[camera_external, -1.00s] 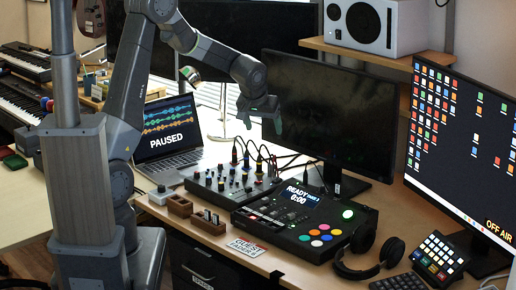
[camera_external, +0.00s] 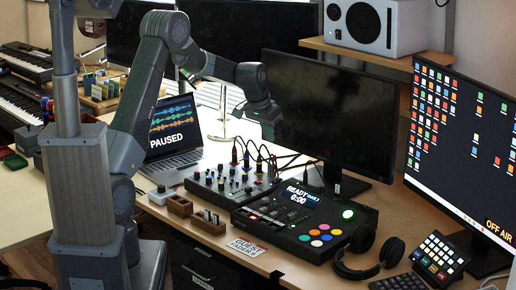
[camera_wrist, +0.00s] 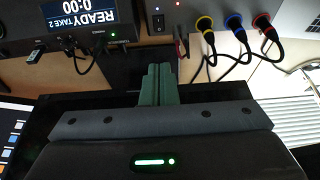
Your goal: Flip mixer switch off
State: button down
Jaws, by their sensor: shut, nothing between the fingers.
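The mixer (camera_external: 208,188) is a grey box with several knobs and cables plugged in at its back edge, on the desk left of the dark console. In the wrist view its back face (camera_wrist: 232,12) is at the top right, with yellow, blue and red plugs. A small black rocker switch (camera_wrist: 158,22) shows on that face, left of the plugs; its position is too small to tell. My gripper (camera_wrist: 159,70) is shut and empty, its green fingers together below the switch and apart from it. In the external view my gripper (camera_external: 268,132) hangs above and behind the mixer, before the dark monitor.
The console (camera_external: 300,225) reads READY and stands right of the mixer. A dark monitor (camera_external: 340,120) stands close behind my gripper. The laptop (camera_external: 172,130) reading PAUSED is to the left. Headphones (camera_external: 365,262) lie at the front right. Loose cables rise behind the mixer.

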aim_at(277, 180)
dwell(0.3)
jog(key=p+x, duration=0.2)
jog(key=x, duration=1.1)
jog(key=shift+s+a+f, duration=0.1)
jog(key=shift+f, duration=0.35)
jog(key=shift+f, duration=0.15)
